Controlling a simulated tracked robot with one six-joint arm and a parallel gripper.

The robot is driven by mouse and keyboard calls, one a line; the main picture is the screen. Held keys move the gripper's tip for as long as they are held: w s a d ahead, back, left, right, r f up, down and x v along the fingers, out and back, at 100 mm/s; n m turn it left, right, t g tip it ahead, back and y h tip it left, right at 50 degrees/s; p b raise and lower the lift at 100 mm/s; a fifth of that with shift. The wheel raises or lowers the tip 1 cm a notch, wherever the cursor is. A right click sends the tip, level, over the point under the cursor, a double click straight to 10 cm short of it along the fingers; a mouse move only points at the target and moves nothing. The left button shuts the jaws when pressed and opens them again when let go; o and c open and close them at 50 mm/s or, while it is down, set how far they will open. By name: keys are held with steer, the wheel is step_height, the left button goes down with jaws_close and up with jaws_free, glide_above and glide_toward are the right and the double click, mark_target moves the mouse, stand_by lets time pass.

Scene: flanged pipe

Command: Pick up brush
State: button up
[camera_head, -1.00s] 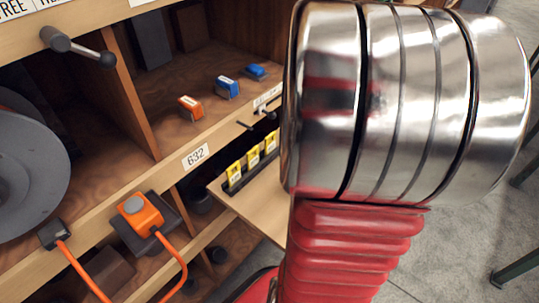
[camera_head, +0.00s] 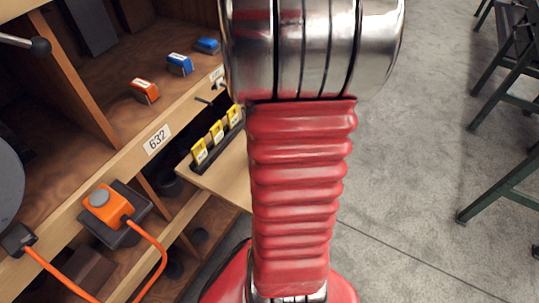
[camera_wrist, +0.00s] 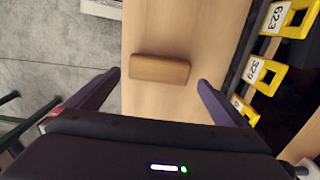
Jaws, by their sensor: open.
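The brush (camera_wrist: 159,68) shows in the wrist view as a small wooden block with rounded edges. It lies on a pale wooden board (camera_wrist: 180,22), and no bristles are visible. My gripper (camera_wrist: 157,82) is open and empty. Its two dark fingers stand apart, one to the left and one to the right of the brush, with their tips just nearer than it. I cannot tell the height of the fingers above the board. In the head view my arm covers the gripper and the brush.
A black rack with yellow numbered tags (camera_wrist: 267,76) runs along the board's right side; it also shows in the head view (camera_head: 217,132). Wooden shelves (camera_head: 160,105) hold orange and blue blocks. An orange device (camera_head: 108,206) has a cable. Concrete floor (camera_head: 410,180) lies right.

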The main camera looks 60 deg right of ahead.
steer(key=shift+f, duration=0.25)
steer(key=shift+f, duration=2.45)
steer(key=shift+c, duration=0.5)
steer(key=c, duration=0.9)
